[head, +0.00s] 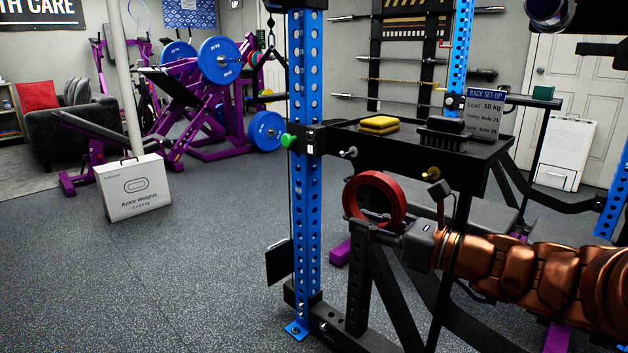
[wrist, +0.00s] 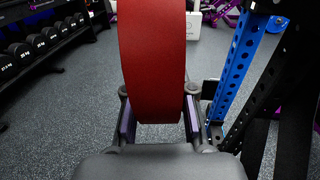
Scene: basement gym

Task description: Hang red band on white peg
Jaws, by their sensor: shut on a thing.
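The red band (head: 399,196) is a thick ring, held upright in the head view. My gripper (head: 376,224) is shut on its lower part. In the wrist view the red band (wrist: 153,55) rises edge-on between the two fingers of my gripper (wrist: 158,118). A pale peg (head: 349,153), which looks like the white peg, sticks out from the front of the black rack tray, just above and left of the band. The band is apart from it in the picture; the depth between them is hard to tell. The wrist view does not clearly show the peg.
A brass-coloured peg (head: 432,172) sits further right on the black tray (head: 385,142). The tray bears a yellow sponge (head: 380,124), a dark brush and a set-up sign (head: 485,112). A blue upright (head: 306,190) stands just left.

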